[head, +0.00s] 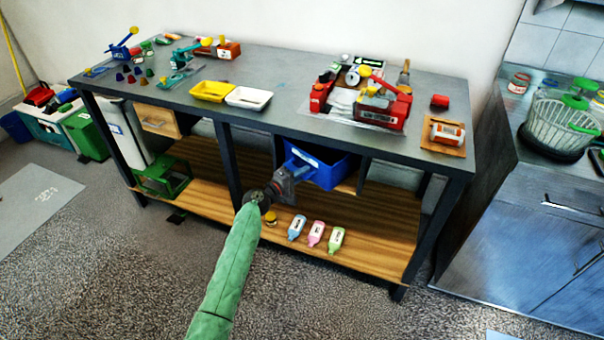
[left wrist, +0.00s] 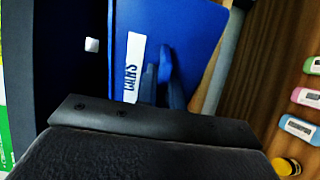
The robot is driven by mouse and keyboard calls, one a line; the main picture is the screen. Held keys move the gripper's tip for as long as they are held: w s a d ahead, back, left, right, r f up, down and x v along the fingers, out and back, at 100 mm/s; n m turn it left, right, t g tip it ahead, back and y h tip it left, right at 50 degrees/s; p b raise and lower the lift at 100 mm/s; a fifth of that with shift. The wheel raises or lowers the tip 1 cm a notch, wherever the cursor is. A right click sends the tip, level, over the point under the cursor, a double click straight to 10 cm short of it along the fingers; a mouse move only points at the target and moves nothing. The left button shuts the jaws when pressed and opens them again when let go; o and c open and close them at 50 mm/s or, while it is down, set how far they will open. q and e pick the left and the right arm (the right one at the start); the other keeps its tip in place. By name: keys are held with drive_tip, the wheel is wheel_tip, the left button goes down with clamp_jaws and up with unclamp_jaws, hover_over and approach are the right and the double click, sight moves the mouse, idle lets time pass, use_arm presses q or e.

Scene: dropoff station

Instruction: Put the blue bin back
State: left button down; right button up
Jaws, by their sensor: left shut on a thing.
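The blue bin (head: 330,168) sits under the worktop, between dark uprights, with its front standing out past the worktop's front edge. My left gripper (head: 302,160) reaches up to its front from below and is shut on it. In the left wrist view the bin's blue front (left wrist: 192,35) fills the upper middle, with a white label reading "CANS". The gripper's dark body hides the lower part of that view, and the exact grip point is hard to see. My right gripper is not in view.
The workbench (head: 270,105) carries yellow and white trays and red tools. A wooden drawer (head: 158,122) hangs at its left. A metal counter (head: 520,200) stands at right.

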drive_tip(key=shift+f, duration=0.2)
use_arm(q)
drive_tip(key=c, duration=1.5)
unclamp_jaws()
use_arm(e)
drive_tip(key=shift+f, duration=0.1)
